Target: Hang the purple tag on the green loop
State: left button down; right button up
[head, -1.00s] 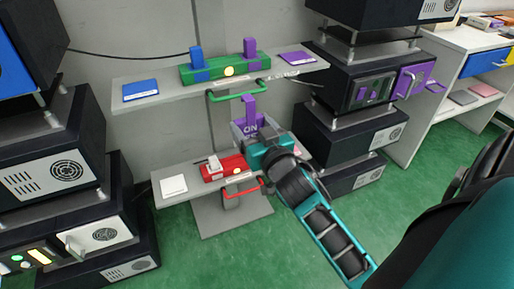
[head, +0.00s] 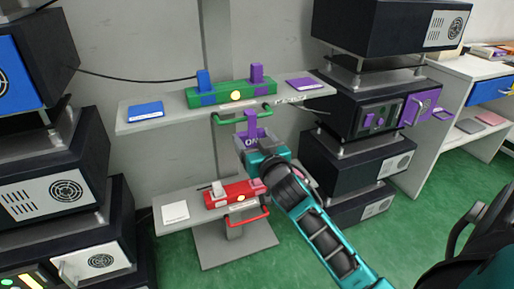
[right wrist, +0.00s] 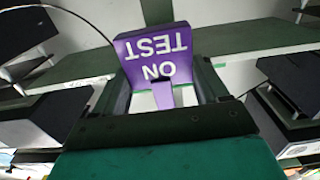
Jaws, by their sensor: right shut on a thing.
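The purple tag (head: 251,126) is upright, its upper end in front of or beside the green loop (head: 228,120) under the upper shelf. I cannot tell whether they touch, or whether the tag is around the loop. My right gripper (head: 257,150) is shut on the tag's lower part, just below the loop. In the right wrist view the tag (right wrist: 153,50) sits between the two fingers, its "ON TEST" lettering upside down. The loop cannot be made out there. My left gripper is not in view.
The upper shelf (head: 155,122) carries a green block (head: 222,98) with blue and purple levers, and blue and purple plates. The lower shelf (head: 172,230) carries a red block (head: 222,198) above a red loop (head: 250,220). Dark equipment stacks stand on both sides.

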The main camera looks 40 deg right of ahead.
jog(key=shift+b+x, duration=0.35)
jog(key=shift+x, duration=0.75)
jog(key=shift+w+f, duration=0.15)
jog(key=shift+f, duration=0.05)
jog(key=shift+f+b, duration=0.25)
jog(key=shift+b, duration=0.05)
jog(key=shift+f, duration=0.25)
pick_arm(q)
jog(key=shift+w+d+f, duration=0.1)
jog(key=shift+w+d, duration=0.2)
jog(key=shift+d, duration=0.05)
pick_arm(e)
jog(key=o, duration=1.1)
jog(key=shift+c, duration=0.2)
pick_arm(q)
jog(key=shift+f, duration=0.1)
